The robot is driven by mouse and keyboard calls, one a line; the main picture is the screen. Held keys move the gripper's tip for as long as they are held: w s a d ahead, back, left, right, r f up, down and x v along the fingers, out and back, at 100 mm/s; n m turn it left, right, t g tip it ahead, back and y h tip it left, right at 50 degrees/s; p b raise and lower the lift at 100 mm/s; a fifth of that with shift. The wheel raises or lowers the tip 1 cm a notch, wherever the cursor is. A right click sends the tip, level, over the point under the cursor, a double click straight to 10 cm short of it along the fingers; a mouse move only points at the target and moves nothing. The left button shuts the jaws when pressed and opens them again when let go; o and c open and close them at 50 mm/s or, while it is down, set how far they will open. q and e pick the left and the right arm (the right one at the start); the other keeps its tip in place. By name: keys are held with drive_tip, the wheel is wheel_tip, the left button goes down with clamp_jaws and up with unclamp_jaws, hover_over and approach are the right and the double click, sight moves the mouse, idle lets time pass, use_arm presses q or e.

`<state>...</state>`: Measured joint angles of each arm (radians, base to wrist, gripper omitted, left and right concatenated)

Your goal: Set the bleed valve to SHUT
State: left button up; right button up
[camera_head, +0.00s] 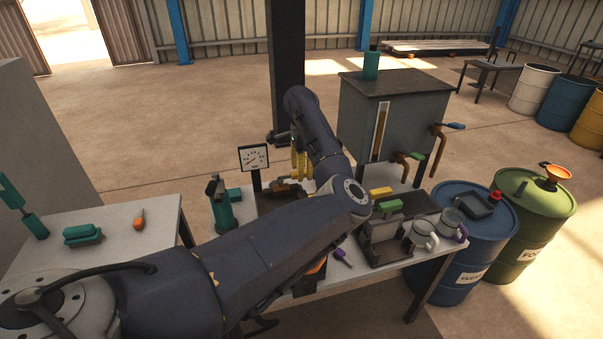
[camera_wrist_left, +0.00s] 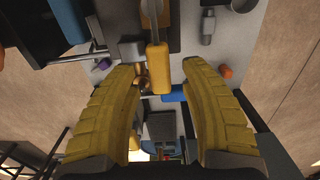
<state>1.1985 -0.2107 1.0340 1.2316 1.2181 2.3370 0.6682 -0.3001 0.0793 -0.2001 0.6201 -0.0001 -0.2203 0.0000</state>
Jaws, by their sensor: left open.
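My left gripper (camera_head: 300,165) has yellow fingers and hangs over the back of the work table, beside the dial gauge (camera_head: 254,158). My forearm hides much of the table there. In the left wrist view the gripper (camera_wrist_left: 170,105) is open. Between and beyond its fingers show a yellow handle (camera_wrist_left: 157,70), a blue handle (camera_wrist_left: 173,94) on a thin bar and a small brass fitting (camera_wrist_left: 143,82). I see no grip on any of them. I cannot tell which part is the bleed valve, and no SHUT marking is readable. My right gripper is not in view.
A grey tank (camera_head: 395,115) with a green-handled tap (camera_head: 410,155) and a blue-handled tap (camera_head: 452,125) stands behind the table. A blue drum (camera_head: 468,270) and a green drum (camera_head: 530,225) stand farther right.

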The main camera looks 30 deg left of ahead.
use_arm(q)
drive_tip(key=shift+f, duration=0.65)
drive_tip(key=shift+o, duration=0.3)
clamp_jaws()
